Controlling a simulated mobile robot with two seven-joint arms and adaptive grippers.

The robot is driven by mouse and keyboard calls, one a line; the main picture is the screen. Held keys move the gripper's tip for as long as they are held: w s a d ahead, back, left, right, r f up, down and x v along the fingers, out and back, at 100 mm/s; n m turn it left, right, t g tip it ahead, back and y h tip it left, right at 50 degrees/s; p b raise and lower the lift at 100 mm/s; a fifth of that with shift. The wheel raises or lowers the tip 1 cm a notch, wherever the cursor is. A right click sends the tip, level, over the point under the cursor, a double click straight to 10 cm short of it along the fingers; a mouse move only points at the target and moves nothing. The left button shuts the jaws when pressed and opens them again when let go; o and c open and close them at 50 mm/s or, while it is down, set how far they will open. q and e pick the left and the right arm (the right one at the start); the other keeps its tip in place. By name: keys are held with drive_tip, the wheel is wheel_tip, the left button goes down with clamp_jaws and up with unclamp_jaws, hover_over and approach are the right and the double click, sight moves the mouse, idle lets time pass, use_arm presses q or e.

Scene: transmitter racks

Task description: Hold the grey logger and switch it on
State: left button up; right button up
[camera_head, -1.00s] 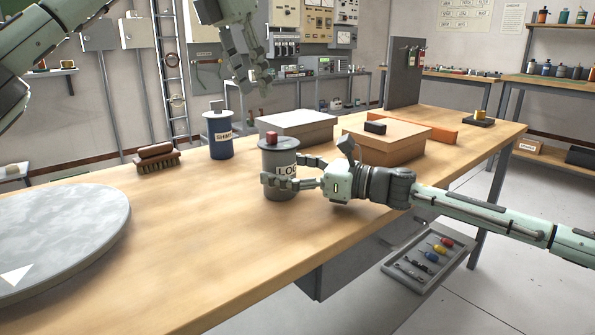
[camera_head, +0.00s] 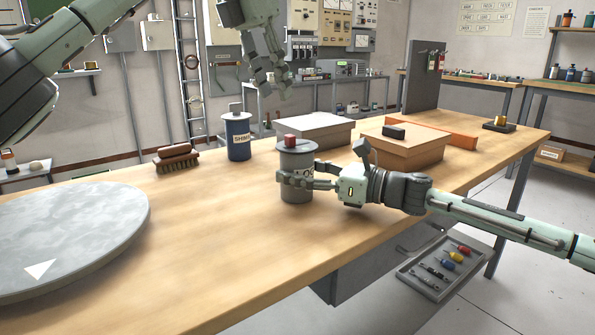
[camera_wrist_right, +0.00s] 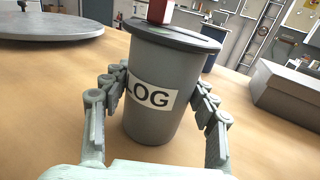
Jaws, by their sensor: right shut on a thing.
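The grey logger (camera_head: 297,190) stands upright on the wooden table, with a red block-like switch (camera_head: 291,141) on its lid. Its white label, reading LOG, faces my right wrist camera (camera_wrist_right: 151,97). My right gripper (camera_head: 302,182) is shut around the logger's sides, with a finger on each side of it in the right wrist view. My left gripper (camera_head: 268,85) hangs in the air above and behind the logger, apart from it. Its fingers point down, and their opening is too unclear to tell. Whether the switch is on or off does not show.
A blue canister (camera_head: 238,138) and a brown brush (camera_head: 176,159) stand to the left. A round grey plate (camera_head: 80,225) fills the near left. Closed boxes (camera_head: 315,131) (camera_head: 402,151) stand behind the logger. The tabletop in front of the logger is clear.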

use_arm(q)
drive_tip(key=shift+c, duration=0.3)
drive_tip(key=shift+a, duration=0.15)
drive_tip(key=shift+c, duration=1.3)
drive_tip(key=shift+a+f+h, duration=0.25)
drive_tip(key=shift+a+h, duration=0.05)
drive_tip(key=shift+a, duration=0.05)
drive_tip(key=shift+c, duration=1.1)
drive_tip(key=a, duration=0.1)
drive_tip(key=s+a+f+t+h, duration=0.1)
drive_tip(key=a, duration=0.1)
drive_tip(key=a+m+h, duration=0.1)
drive_tip(key=shift+s+a+f, duration=0.15)
drive_tip(key=shift+s+a, duration=0.2)
clamp_jaws()
drive_tip(key=shift+m+t+h, duration=0.6)
drive_tip(key=shift+t+h, duration=0.1)
drive_tip(key=shift+h, duration=0.2)
drive_tip(key=shift+s+a+f, duration=0.15)
drive_tip(key=shift+s+a, duration=0.7)
drive_tip(key=shift+s, duration=0.2)
drive_tip(key=shift+s+a+f, duration=0.1)
drive_tip(key=shift+s+a, duration=0.75)
drive_tip(key=shift+s, duration=0.2)
